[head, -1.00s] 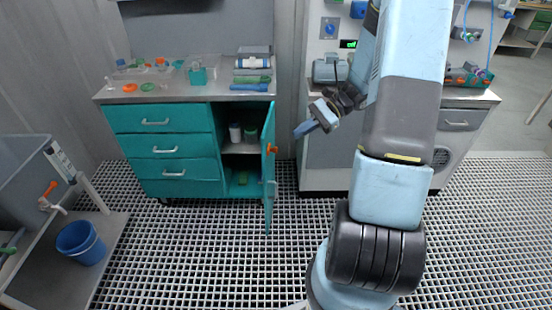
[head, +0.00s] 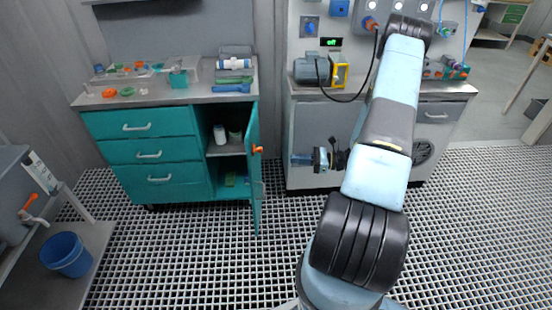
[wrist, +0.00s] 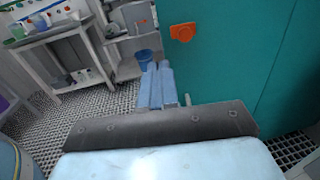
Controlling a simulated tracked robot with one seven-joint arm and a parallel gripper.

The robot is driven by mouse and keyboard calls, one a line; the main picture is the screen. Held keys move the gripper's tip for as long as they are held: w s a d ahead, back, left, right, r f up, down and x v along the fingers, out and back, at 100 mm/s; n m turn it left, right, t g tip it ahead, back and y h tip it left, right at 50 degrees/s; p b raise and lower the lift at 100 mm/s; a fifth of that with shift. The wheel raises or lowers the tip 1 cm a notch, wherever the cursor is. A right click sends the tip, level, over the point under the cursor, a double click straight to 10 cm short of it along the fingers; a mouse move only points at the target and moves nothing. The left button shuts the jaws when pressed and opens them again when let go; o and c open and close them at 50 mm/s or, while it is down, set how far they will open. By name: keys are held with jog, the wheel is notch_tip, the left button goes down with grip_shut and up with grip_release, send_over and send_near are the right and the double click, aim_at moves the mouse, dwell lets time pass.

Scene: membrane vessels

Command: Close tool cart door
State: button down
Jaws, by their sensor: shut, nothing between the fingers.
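The teal tool cart (head: 150,147) stands at the left in the head view, with several drawers and an open compartment. Its door (head: 254,165) is swung outward and seen nearly edge-on, with an orange latch (head: 257,150) on it. In the wrist view the door's teal face (wrist: 240,60) fills the right side, with the orange latch (wrist: 183,32) near its top left. My gripper (head: 297,160) is right of the door in the head view, apart from it. Its blue fingers (wrist: 158,72) are shut and empty, left of and below the latch in the wrist view.
Bottles (head: 220,134) stand on the shelf inside the cart. Loose items and a clear tray lie on the cart top. A grey bench (head: 322,128) is behind my arm. A blue bucket (head: 66,254) is at the lower left. The grating floor before the cart is clear.

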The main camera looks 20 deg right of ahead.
aim_at(250, 157)
jog(key=x, duration=1.3)
jog(key=shift+a, duration=0.25)
jog(key=shift+w, duration=0.15)
jog(key=shift+a, duration=0.1)
